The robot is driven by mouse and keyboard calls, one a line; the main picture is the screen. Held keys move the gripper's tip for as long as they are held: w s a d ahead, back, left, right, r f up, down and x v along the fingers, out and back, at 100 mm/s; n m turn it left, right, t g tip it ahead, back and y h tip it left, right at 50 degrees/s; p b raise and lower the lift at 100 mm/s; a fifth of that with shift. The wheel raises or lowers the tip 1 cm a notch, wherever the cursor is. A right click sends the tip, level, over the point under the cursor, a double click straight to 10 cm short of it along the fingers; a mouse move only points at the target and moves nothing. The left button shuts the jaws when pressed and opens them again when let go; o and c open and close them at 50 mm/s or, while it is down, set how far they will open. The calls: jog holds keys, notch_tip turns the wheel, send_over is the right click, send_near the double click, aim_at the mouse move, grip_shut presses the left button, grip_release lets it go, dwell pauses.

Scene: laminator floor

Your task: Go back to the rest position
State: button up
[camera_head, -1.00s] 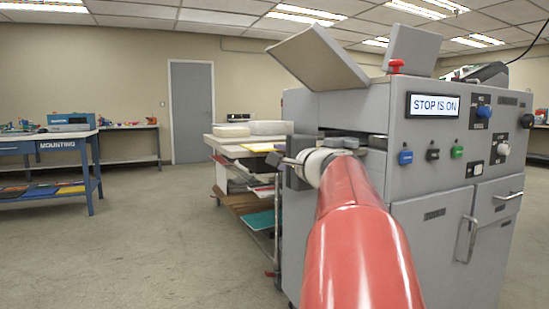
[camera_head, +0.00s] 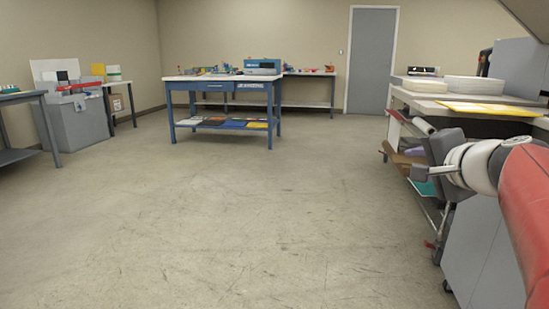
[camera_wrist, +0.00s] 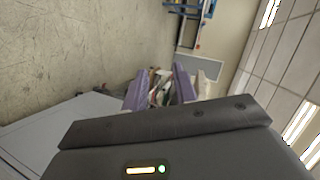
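My red arm reaches in from the right edge of the head view. My gripper (camera_head: 416,160) is at its end, beside the front of the layered cart or table at the right. In the wrist view, the two purple fingers of my gripper (camera_wrist: 160,86) stand apart. Small coloured things show in the gap between them, and I see nothing clearly held. In the head view the fingers are small and partly hidden by the dark gripper body.
A blue workbench (camera_head: 222,80) stands at the back, left of a grey door (camera_head: 372,60). A grey bin (camera_head: 75,125) is at the far left. The cart (camera_head: 475,118) bears white stacks and a yellow sheet (camera_head: 490,108). A grey cabinet (camera_head: 482,250) is close at right. The middle floor is clear.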

jog(key=s+a+f+n+g+y+p, duration=0.1)
jog(key=s+a+f+n+g+p, duration=0.1)
jog(key=s+a+f+n+g, duration=0.65)
jog(key=s+a+f+n+h, duration=0.2)
jog(key=s+a+f+n, duration=0.3)
jog(key=s+f, duration=0.7)
jog(key=shift+a+p, duration=0.4)
jog(key=shift+a, duration=0.1)
